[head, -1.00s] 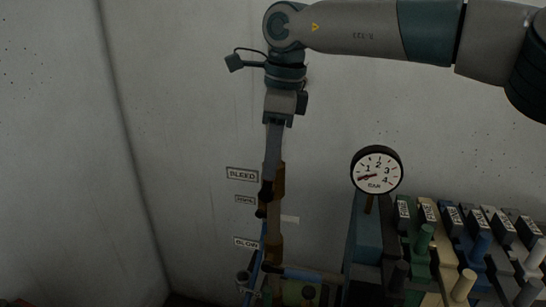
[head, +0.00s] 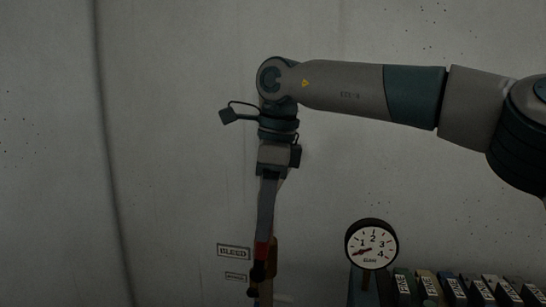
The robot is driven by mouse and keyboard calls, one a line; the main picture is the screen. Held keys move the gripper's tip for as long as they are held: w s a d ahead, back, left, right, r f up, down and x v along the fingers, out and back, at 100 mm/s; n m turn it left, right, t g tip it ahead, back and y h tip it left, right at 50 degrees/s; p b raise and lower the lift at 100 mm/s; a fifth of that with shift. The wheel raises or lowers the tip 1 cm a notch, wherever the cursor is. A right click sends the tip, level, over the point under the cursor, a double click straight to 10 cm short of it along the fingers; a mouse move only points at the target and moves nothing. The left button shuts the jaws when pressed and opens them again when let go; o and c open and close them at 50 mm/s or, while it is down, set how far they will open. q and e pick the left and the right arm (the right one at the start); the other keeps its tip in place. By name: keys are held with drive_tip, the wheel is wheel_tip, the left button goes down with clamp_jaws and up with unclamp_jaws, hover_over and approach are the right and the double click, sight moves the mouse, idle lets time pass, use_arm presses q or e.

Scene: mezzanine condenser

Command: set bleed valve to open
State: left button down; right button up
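My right gripper (head: 265,228) hangs down from the arm coming in from the right. Its narrow grey fingers are seen edge-on, so their opening does not show. Just below and overlapping the fingertips is a small red part (head: 263,252) with a dark knob-like part (head: 257,271) under it. These seem to belong to the bleed valve, right of the BLEED plate (head: 233,252) on the wall. Whether the fingers touch the red part I cannot tell. The valve's lower part is cut off by the picture's bottom edge. My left gripper is not in view.
A round gauge (head: 371,244) stands right of the valve, its needle low on the scale. A row of labelled, coloured blocks (head: 455,288) runs along the bottom right.

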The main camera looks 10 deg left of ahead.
wheel_tip(320, 180, up, 13)
drive_tip(key=d, duration=0.1)
drive_tip(key=shift+d+b, duration=0.35)
drive_tip(key=shift+b, duration=0.05)
drive_tip(key=shift+s+f, duration=0.1)
drive_tip(key=shift+s, duration=0.05)
